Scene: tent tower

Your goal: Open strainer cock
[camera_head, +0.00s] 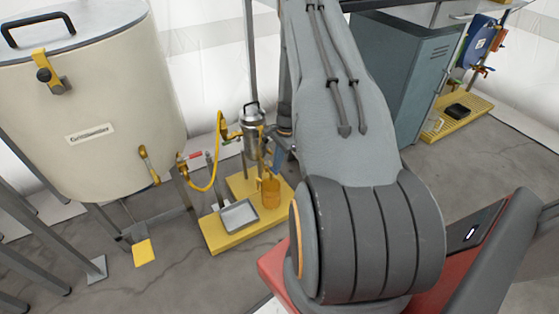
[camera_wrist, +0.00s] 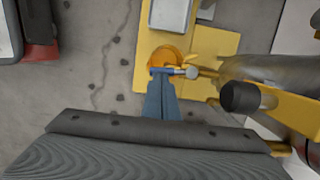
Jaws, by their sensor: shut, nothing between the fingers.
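The strainer (camera_head: 252,128) is a metal cylinder with a black top handle, standing on a yellow base. In the wrist view its metal body (camera_wrist: 262,68) is at the right. A small cock with a blue lever (camera_wrist: 164,71) and a silver round part sits on a brass outlet, left of the body. The lever lies crosswise in the picture. My gripper (camera_wrist: 161,84) is shut and empty, its blue-grey fingertips right at the lever; whether they touch it I cannot tell. In the head view my arm hides most of the gripper.
An orange cup (camera_head: 271,193) stands below the cock, and a grey tray (camera_head: 239,215) lies on the yellow base (camera_head: 231,240). A yellow hose (camera_head: 216,165) links the strainer side to the large cream tank (camera_head: 85,110). A grey cabinet (camera_head: 408,75) is behind my arm.

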